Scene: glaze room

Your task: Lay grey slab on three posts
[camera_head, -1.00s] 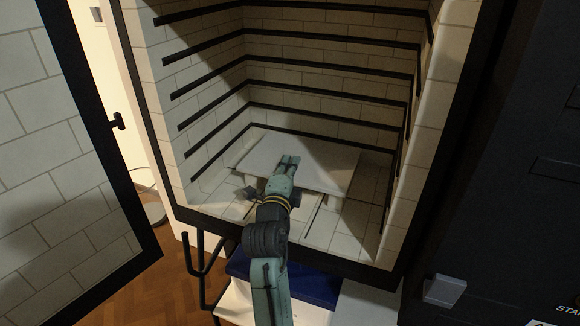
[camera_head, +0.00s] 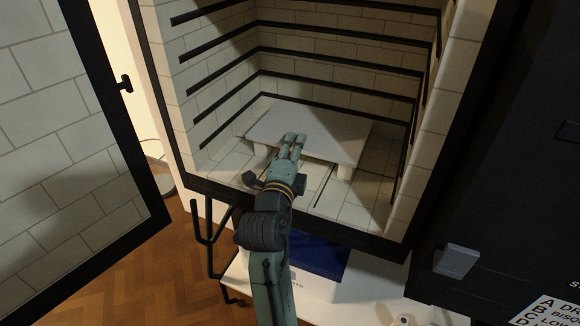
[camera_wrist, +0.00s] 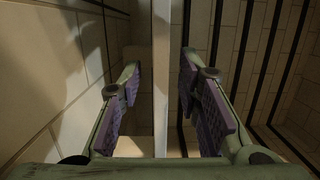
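The grey slab (camera_head: 335,128) lies flat and low inside the open kiln, above its floor. Light posts show under its front edge, one at the left (camera_head: 261,149) and one at the right (camera_head: 345,172). A third post cannot be made out in the head view. My gripper (camera_head: 292,141) is at the slab's front edge. In the wrist view the slab's edge (camera_wrist: 161,95) runs upright between the fingers of my gripper (camera_wrist: 160,78). The fingers are open, with a gap on each side of the slab.
The brick kiln has dark rails (camera_head: 330,84) along its walls above the slab. The kiln door (camera_head: 75,150) stands open at the left. The dark front sill (camera_head: 310,223) runs beneath my arm.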

